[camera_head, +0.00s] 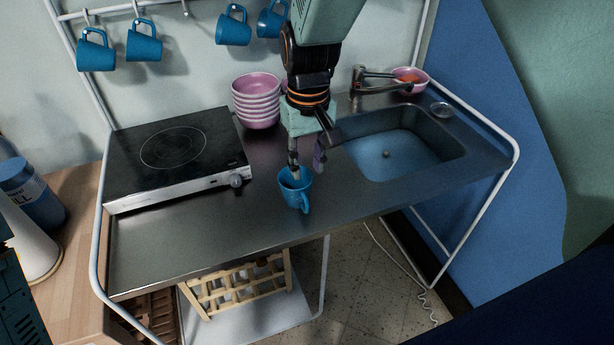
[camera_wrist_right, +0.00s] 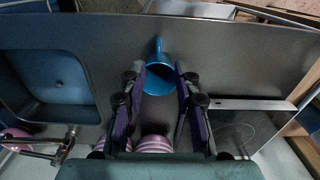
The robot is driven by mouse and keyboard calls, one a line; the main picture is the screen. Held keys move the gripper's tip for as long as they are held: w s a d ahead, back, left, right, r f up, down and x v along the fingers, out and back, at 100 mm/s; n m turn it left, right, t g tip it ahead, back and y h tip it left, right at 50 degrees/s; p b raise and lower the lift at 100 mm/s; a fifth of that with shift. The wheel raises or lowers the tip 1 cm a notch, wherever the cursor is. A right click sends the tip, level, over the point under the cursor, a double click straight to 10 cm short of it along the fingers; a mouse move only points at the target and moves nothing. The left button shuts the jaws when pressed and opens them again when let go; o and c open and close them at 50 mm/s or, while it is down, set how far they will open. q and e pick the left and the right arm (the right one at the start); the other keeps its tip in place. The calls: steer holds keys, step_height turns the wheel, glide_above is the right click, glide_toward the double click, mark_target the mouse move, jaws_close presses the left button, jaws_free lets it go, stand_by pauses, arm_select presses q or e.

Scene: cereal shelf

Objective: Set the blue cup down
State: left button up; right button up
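The blue cup (camera_head: 293,190) is upright on the bare steel counter (camera_head: 215,225), in front of the gap between hotplate and sink, its handle towards the front edge. My right gripper (camera_head: 306,166) comes down from above, just behind and over the cup. In the right wrist view its two fingers (camera_wrist_right: 160,84) are spread apart. The cup (camera_wrist_right: 157,74) shows between and beyond the fingertips, with no clear grip on it. One finger overlaps the cup's rim in the head view; I cannot tell whether it touches. My left gripper is not in view.
A black hotplate (camera_head: 175,150) is on the left and a sink (camera_head: 400,150) on the right. Stacked pink bowls (camera_head: 256,103) stand behind the gripper. Several blue cups (camera_head: 144,42) hang from a rail. The front counter strip left of the cup is clear.

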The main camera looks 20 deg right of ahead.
steer(key=s+d+f, duration=0.3)
steer(key=s+f, duration=0.4)
steer(key=f, duration=0.2)
steer(key=s+d+f, duration=0.2)
steer(key=s+f, duration=0.5)
steer(key=f, duration=0.2)
steer(key=s+f, duration=0.2)
steer(key=s, duration=0.6)
steer(key=s+f+m, duration=0.1)
steer(key=s+f, duration=0.1)
steer(key=s, duration=0.7)
steer(key=shift+d+f, duration=0.4)
steer(key=shift+d, duration=0.05)
steer(key=shift+s, duration=0.3)
